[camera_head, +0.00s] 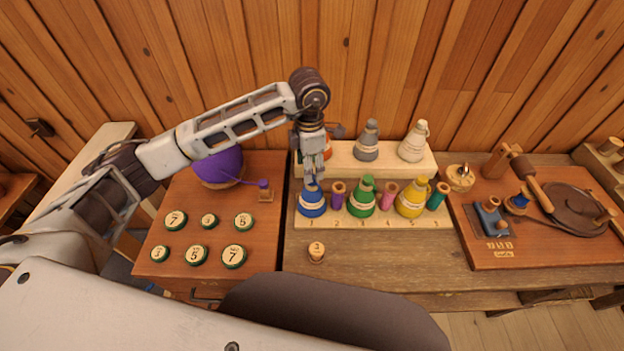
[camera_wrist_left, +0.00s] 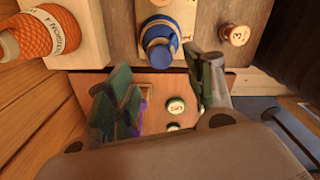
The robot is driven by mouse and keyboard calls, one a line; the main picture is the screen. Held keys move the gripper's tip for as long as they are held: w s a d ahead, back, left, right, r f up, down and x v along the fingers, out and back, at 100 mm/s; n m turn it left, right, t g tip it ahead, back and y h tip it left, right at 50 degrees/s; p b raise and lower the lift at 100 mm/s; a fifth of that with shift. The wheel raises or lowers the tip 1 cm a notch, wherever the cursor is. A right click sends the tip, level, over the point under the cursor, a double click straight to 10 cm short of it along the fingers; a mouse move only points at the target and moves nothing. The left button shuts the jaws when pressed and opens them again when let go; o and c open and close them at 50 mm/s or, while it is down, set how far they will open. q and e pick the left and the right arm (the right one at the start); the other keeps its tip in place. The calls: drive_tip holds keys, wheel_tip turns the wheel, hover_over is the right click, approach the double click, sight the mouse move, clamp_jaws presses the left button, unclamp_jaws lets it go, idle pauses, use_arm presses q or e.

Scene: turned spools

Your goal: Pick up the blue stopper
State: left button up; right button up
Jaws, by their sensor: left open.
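The blue stopper (camera_head: 312,204) is cone-shaped with a pale label band. It stands upright at the left end of a numbered wooden strip (camera_head: 395,222), above the number 1. It also shows in the left wrist view (camera_wrist_left: 160,42), at the top middle. My left gripper (camera_head: 314,172) is open and points down just behind and above the blue stopper, partly covering its top. In the left wrist view my left gripper (camera_wrist_left: 168,84) has its fingers apart with the stopper beyond them; I cannot tell whether they touch. My right gripper is not in view.
A green cone (camera_head: 362,197) and a yellow cone (camera_head: 411,199) share the strip with small spools. A raised shelf (camera_head: 345,160) behind holds orange, grey and cream cones. A purple yarn ball (camera_head: 217,168) is left. A numbered peg (camera_head: 316,252) stands in front on open tabletop.

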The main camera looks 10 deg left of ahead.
use_arm(q)
drive_tip(key=shift+d+f, duration=0.15)
drive_tip(key=shift+f, duration=0.3)
wheel_tip(320, 180, down, 3)
drive_tip(key=shift+d+r+p, duration=0.15)
drive_tip(key=shift+r+p, duration=0.05)
drive_tip(key=shift+p, duration=0.25)
drive_tip(key=shift+f, duration=0.4)
drive_tip(key=shift+c, duration=0.9)
drive_tip(key=c, duration=0.6)
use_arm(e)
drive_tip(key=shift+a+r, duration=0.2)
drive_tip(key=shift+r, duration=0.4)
